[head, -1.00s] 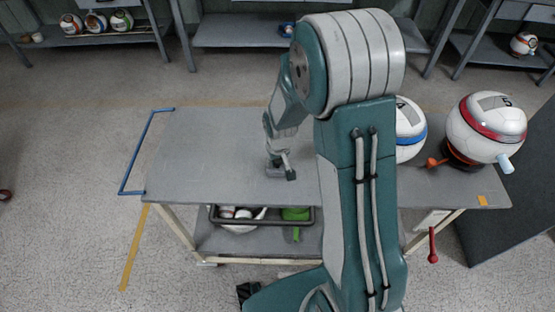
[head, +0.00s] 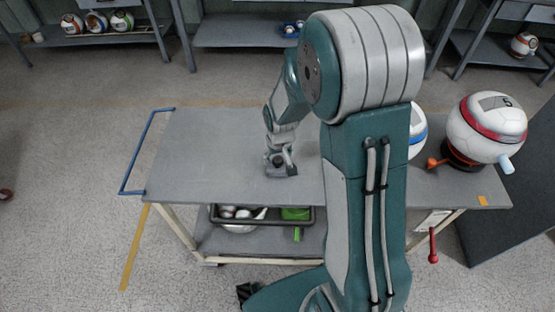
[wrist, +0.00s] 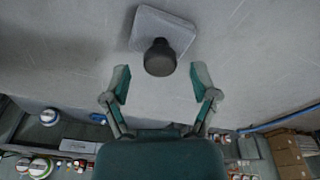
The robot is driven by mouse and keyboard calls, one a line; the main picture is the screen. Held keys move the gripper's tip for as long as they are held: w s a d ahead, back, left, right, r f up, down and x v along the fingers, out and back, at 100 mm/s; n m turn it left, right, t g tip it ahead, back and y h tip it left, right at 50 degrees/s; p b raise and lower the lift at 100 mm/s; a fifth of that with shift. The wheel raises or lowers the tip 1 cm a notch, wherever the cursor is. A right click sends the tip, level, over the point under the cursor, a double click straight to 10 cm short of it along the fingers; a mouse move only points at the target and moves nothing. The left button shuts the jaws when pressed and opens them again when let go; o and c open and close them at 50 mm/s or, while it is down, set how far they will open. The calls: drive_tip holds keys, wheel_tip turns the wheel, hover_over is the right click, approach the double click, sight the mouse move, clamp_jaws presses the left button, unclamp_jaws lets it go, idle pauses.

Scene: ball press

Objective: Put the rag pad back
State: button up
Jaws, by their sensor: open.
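The rag pad (wrist: 146,22) is a light grey square pad with a dark round knob (wrist: 160,58) on it. In the wrist view it lies on the grey top of the cart (head: 215,150), just beyond my fingertips. My gripper (wrist: 161,82) is open, its two fingers apart on either side of the line to the knob, with nothing between the tips. In the head view my gripper (head: 281,163) is low over the middle of the cart top, and hides most of the pad.
A white ball with a red band (head: 487,128) sits on a stand at the cart's right end. A ball with a blue band (head: 417,133) is partly hidden by my arm. A black tray (head: 262,221) sits on the lower shelf. The cart top's left part is clear.

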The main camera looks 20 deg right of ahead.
sight(279, 171)
drive_tip(key=s+r+t, duration=0.1)
drive_tip(key=s+r, duration=0.4)
drive_tip(key=r, duration=0.5)
drive_tip(key=s+r+t, duration=0.1)
drive_tip(key=s+r, duration=0.4)
drive_tip(key=r, duration=0.5)
drive_tip(key=s+r+m+t, duration=0.1)
drive_tip(key=s+r, duration=0.4)
drive_tip(key=s, duration=0.5)
drive_tip(key=shift+s+t, duration=0.3)
drive_tip(key=shift+t, duration=0.1)
